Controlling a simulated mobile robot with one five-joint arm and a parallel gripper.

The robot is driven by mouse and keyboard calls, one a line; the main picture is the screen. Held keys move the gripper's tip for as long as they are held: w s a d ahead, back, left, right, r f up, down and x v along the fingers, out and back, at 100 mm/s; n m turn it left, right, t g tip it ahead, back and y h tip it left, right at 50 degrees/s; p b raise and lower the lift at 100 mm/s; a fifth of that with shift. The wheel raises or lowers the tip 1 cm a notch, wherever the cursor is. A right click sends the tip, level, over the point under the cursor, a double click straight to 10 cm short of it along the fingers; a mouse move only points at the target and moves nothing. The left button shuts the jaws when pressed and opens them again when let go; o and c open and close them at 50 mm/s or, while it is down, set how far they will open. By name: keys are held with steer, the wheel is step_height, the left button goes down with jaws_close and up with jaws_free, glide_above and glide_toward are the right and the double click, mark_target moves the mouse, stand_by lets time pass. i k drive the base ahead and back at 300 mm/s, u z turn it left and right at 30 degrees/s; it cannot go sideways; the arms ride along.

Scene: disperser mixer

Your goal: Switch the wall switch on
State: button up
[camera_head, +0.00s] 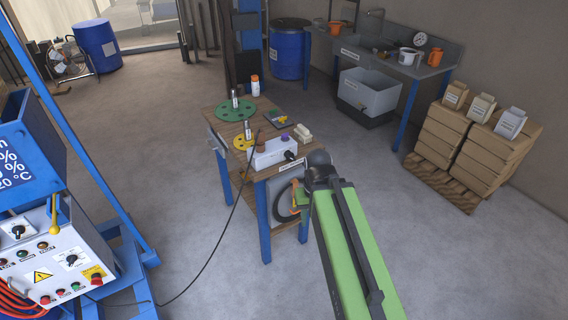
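I cannot make out a wall switch for certain in the head view. My green arm reaches up from the bottom edge to a dark wrist joint (319,163) at the right front corner of the wooden worktable (222,140). Orange and dark parts show just left of the wrist, in front of the table's side; I cannot tell whether they are my gripper's fingers. Whether my gripper is open or shut is not clear. A white box (268,154) with a dark knob stands on the table near the wrist.
A control panel (42,262) with knobs and coloured buttons fills the lower left on a blue frame. A black cable runs over the floor to the table. Boxes on a pallet (440,183) and a sink bench (437,70) stand at right. Open floor lies right of the table.

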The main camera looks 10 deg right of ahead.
mark_target(290, 155)
steer(key=u, duration=0.95)
steer(key=i, duration=1)
